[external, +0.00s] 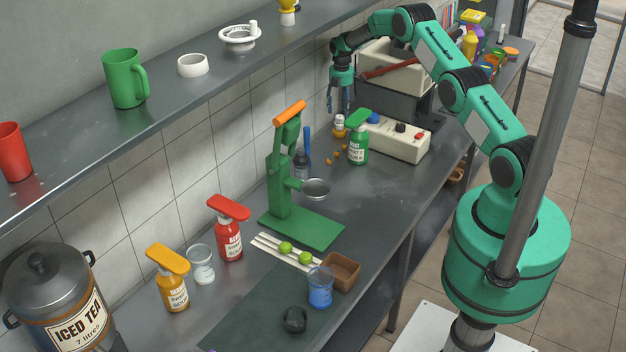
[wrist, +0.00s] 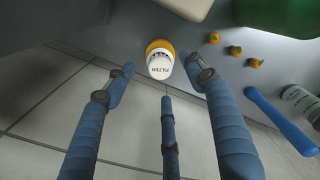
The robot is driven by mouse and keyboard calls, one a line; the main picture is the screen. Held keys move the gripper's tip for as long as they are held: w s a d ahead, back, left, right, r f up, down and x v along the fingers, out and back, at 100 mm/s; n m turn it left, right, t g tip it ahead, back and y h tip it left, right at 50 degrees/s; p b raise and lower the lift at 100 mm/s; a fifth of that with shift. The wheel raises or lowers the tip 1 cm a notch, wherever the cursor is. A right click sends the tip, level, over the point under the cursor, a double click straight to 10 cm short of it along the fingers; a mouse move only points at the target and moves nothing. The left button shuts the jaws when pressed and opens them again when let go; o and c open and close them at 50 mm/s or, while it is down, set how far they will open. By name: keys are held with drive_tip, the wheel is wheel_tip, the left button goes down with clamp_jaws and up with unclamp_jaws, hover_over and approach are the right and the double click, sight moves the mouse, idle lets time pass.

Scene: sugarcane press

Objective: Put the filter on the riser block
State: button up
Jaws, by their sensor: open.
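I cannot tell for certain which thing is the riser block.
A green spray bottle (external: 358,140), a beige box with knobs (external: 398,136) and small orange pieces (external: 333,154) crowd the filter. The green press (external: 283,185) stands nearer the camera. The wall shelf (external: 190,92) overhangs the counter's back. Bare counter lies right of the press.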

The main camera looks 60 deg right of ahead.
sight(340, 116)
drive_tip(key=shift+r, duration=1.45)
drive_tip(key=shift+r, duration=0.1)
drive_tip(key=s+a+r+m+t+b, duration=0.2)
drive_tip(key=s+a+r+m+b, duration=0.25)
drive_tip(key=r+m, duration=0.25)
drive_tip(key=s+a+r+m+t+b, duration=0.35)
drive_tip(key=s+r+m, duration=0.2)
drive_tip(key=r, duration=0.25)
drive_tip(key=s+a+r+b, duration=0.1)
drive_tip(key=s+a+r, duration=0.5)
drive_tip(key=a+r, duration=0.45)
drive_tip(key=s+a+r+b, duration=0.1)
drive_tip(key=s+a+r, duration=0.6)
drive_tip(key=a, duration=0.6)
drive_tip(key=s+a+r, duration=0.4)
drive_tip(key=s+a, duration=0.8)
drive_tip(key=s, duration=0.2)
drive_tip(key=s+a+f, duration=0.1)
drive_tip(key=s+a, duration=0.1)
drive_tip(key=s, duration=0.6)
drive_tip(key=s+a+f+b, duration=0.1)
drive_tip(key=s+a+f, duration=0.1)
drive_tip(key=s, duration=0.6)
drive_tip(key=shift+a+m, duration=0.45)
drive_tip(key=shift+a, duration=0.05)
